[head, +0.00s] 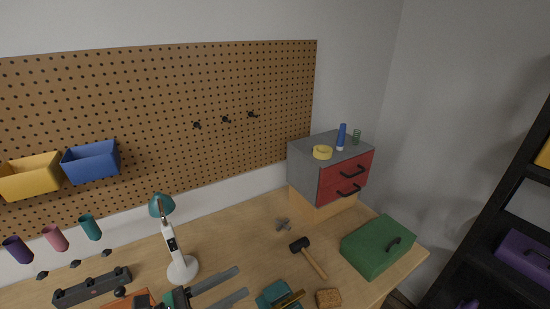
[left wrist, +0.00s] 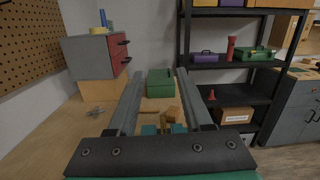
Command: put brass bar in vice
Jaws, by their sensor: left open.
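The teal vice (head: 270,297) stands at the front of the bench, cut by the lower edge of the head view. A brass-coloured bar (head: 291,299) lies slanted at its right side; I cannot tell whether it sits between the jaws. My left gripper (head: 243,281) is open and empty, its two long grey fingers pointing right, towards the vice. In the left wrist view, the vice (left wrist: 150,129) shows low between the spread fingers, partly hidden by the gripper body. My right gripper is in neither view.
A hammer (head: 314,262), a brown block (head: 328,298) and a green toolbox (head: 378,248) lie right of the vice. A white lamp (head: 178,255) stands behind my left gripper. A red-drawer cabinet (head: 318,172) is at the back. A grey metal piece (head: 283,224) lies on mostly clear bench.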

